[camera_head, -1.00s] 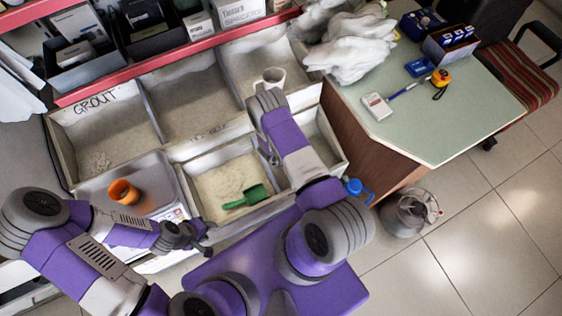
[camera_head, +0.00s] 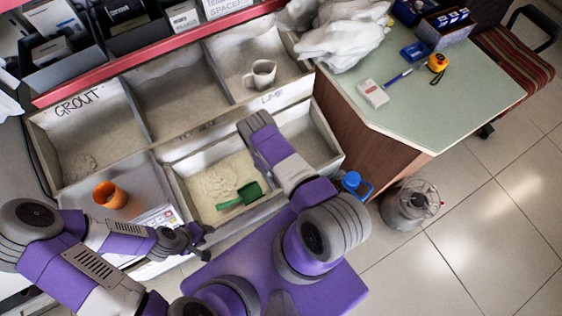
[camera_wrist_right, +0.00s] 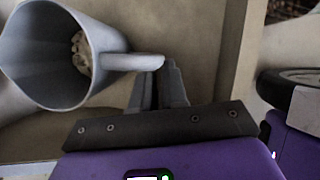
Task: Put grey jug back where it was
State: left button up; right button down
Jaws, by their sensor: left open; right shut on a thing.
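My right gripper (camera_wrist_right: 160,88) is shut on the jug's handle. In the head view its fingers are hidden by my right arm. I cannot tell whether the jug touches the bin. My left gripper (camera_head: 205,241) is open and empty, in front of the lower bins.
A green scoop (camera_head: 240,195) lies in the sand bin, and an orange cup (camera_head: 110,195) stands on the left tray. A green-topped counter (camera_head: 440,110) stands to the right, with a blue jug (camera_head: 354,185) and a grey bucket (camera_head: 410,204) by it.

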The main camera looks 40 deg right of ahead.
jog(key=c, duration=1.2)
grip_release()
jog(key=shift+o, duration=0.2)
